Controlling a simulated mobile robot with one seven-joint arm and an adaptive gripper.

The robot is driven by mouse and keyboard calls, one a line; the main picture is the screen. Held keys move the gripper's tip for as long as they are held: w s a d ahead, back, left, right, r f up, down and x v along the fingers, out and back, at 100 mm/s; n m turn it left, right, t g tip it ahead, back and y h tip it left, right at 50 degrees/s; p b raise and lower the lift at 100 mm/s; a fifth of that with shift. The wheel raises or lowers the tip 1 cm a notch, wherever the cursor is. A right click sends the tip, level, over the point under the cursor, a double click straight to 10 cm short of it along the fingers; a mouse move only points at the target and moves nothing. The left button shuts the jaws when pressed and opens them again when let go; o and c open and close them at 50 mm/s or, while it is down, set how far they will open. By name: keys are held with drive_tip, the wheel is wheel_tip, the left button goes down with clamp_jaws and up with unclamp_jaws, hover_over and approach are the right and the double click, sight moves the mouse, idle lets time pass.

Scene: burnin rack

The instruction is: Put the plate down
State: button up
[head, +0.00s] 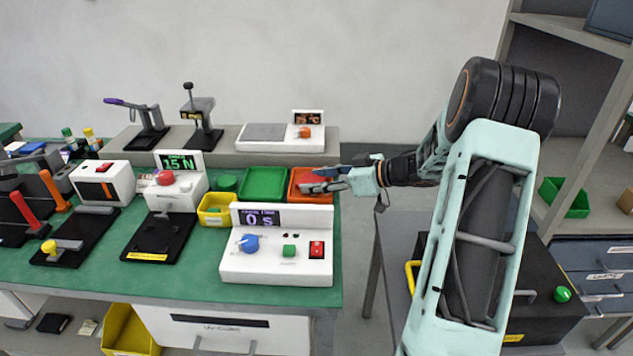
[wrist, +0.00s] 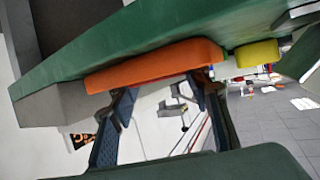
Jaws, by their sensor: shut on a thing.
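My gripper (head: 322,180) reaches in from the right, low over the orange tray (head: 308,196) at the right end of the green bench. In the wrist view its two blue-padded fingers (wrist: 162,95) stand apart, their tips close to the edge of the orange tray (wrist: 155,66). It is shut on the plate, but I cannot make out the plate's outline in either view. A dark green surface (wrist: 190,166) fills the bottom of the wrist view; I cannot tell what it is. Whether the plate touches the tray is hidden.
A white timer box (head: 277,266) stands in front. A raised grey shelf holds a white hotplate-like unit (head: 280,140) behind.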

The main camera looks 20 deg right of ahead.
drive_tip(key=o, duration=1.2)
drive_tip(key=shift+f, duration=0.15)
drive_tip(key=shift+c, duration=0.2)
drive_tip(key=shift+r, duration=0.2)
drive_tip(key=p+v, duration=0.2)
drive_tip(key=v, duration=1)
